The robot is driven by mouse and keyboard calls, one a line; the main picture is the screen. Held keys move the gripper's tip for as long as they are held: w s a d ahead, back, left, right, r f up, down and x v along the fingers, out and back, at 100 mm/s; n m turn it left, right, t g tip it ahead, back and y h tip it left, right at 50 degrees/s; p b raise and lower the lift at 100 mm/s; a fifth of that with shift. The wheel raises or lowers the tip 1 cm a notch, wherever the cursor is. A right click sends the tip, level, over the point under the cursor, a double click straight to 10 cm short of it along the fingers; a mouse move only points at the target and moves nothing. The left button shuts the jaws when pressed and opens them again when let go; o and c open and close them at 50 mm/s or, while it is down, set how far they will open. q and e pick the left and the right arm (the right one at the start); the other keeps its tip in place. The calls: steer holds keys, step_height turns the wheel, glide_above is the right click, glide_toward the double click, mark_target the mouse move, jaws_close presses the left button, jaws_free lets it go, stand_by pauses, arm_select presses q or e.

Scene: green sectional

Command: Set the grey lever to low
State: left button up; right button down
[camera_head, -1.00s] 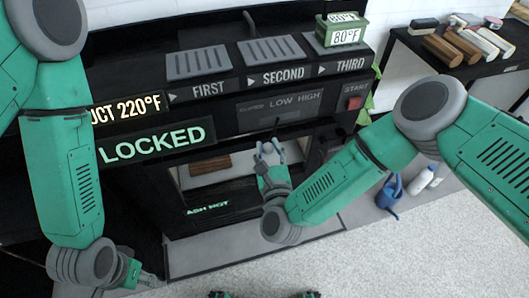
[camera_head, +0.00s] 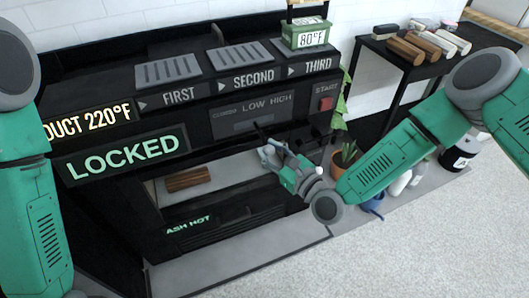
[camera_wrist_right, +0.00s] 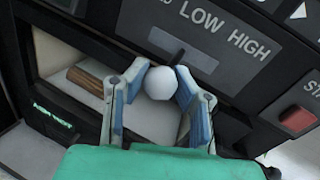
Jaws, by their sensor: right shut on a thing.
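The grey lever's round pale knob (camera_wrist_right: 160,82) sits between the fingers of my right gripper (camera_wrist_right: 155,88) in the right wrist view. A dark rod (camera_wrist_right: 178,57) shows just above it, roughly beneath the word LOW on the label panel (camera_wrist_right: 215,35). In the head view my right gripper (camera_head: 272,152) is at the front of the black machine, below the LOW HIGH panel (camera_head: 252,114). The fingers are shut on the knob. In the head view the knob is hard to tell apart from the fingers. My left arm shows at the left edge, its gripper out of view.
Below the panel is an opening with a brown log (camera_head: 188,179). A LOCKED sign (camera_head: 125,157) and a red START button (camera_head: 326,104) are on the machine. A green 80°F box (camera_head: 306,34) stands on top. A potted plant (camera_head: 346,156) stands at the right.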

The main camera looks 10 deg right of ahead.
steer(key=shift+d+f, duration=0.15)
steer(key=shift+d, duration=0.2)
steer(key=c, duration=1.2)
jaws_free()
steer(key=v, duration=1.2)
